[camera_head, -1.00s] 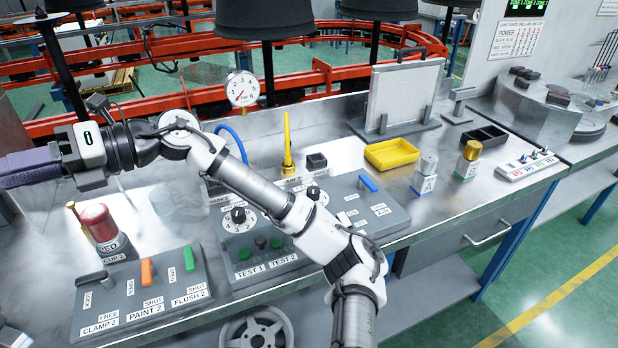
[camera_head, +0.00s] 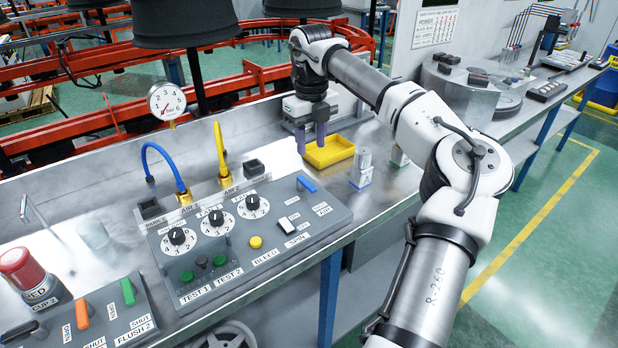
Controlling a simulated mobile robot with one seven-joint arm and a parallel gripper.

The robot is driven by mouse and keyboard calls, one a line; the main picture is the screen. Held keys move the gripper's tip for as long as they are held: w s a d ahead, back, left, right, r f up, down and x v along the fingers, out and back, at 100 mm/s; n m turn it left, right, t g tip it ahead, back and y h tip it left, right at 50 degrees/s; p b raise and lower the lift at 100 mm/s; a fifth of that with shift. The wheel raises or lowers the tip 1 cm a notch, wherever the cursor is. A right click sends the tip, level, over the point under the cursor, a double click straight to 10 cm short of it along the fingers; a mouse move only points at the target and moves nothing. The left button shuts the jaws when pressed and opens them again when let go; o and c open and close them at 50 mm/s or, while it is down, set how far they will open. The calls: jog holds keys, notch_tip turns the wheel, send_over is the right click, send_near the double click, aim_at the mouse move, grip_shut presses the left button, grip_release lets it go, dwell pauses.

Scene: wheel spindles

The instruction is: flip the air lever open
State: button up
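A blue lever (camera_head: 306,184) stands at the far right corner of the grey control panel (camera_head: 335,215). I cannot read a label that marks it as the air lever. My gripper (camera_head: 311,148) points down with its two purple fingers apart and nothing visible between them. In the picture it is just above the blue lever, apart from it, in front of the left end of the yellow tray. The exact height and depth of the fingertips are hard to tell.
The panel also bears several dials, a yellow button (camera_head: 256,242) and a white switch (camera_head: 286,225). Blue (camera_head: 163,160) and yellow (camera_head: 220,150) hoses rise behind it. The yellow tray (camera_head: 340,158) and a silver-topped bottle (camera_head: 364,162) stand to the right. A gauge (camera_head: 167,101) is at left.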

aim_at(310, 185)
notch_tip(310, 185, down, 11)
jog(key=shift+a+f+p, duration=0.1)
jog(key=shift+f+p, duration=0.1)
jog(key=shift+p, duration=0.9)
jog(key=shift+c, duration=0.5)
grip_shut()
